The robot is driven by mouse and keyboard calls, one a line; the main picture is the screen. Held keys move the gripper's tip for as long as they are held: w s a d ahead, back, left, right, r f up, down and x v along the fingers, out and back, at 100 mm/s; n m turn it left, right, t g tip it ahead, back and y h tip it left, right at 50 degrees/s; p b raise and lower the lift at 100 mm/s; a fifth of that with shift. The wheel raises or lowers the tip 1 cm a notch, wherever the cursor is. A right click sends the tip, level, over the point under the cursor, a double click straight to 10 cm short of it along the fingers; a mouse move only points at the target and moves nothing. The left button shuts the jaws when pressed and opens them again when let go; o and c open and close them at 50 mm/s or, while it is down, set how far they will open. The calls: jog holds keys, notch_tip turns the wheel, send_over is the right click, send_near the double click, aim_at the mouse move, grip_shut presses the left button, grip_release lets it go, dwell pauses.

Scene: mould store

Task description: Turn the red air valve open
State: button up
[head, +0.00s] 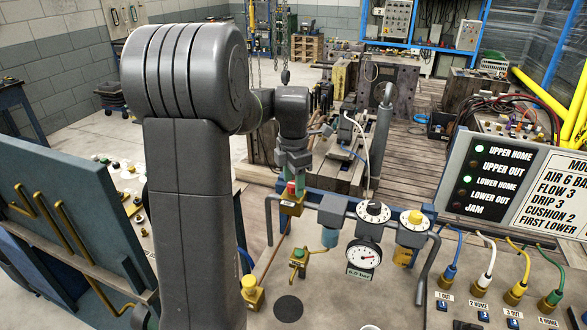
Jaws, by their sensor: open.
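The red valve handle (291,189) shows as a small red piece on a brass valve body (291,205), on the pipework at the middle of the head view. My gripper (294,174) points down directly above it, with its grey-green fingers close to the red part. The jaws are open. The fingers hide part of the handle, so I cannot tell whether they touch it or which way it is turned. A round white pressure gauge (364,254) hangs to the right, above a small green label that seems to read 6.0 bar.
Two round dials, one black-knobbed (373,212) and one yellow-knobbed (413,220), stand right of the valve. A green-topped brass valve (299,256) is below. Coloured hoses (487,270) and an indicator panel (487,178) with two green lights are at right.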

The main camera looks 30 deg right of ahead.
notch_tip(320, 180, up, 14)
jog(key=b, duration=0.1)
jog(key=shift+f, duration=0.2)
jog(key=shift+f, duration=0.1)
dwell(0.4)
notch_tip(320, 180, down, 14)
jog(key=shift+r+p, duration=0.1)
jog(key=shift+p, duration=0.45)
jog(key=shift+r, duration=0.15)
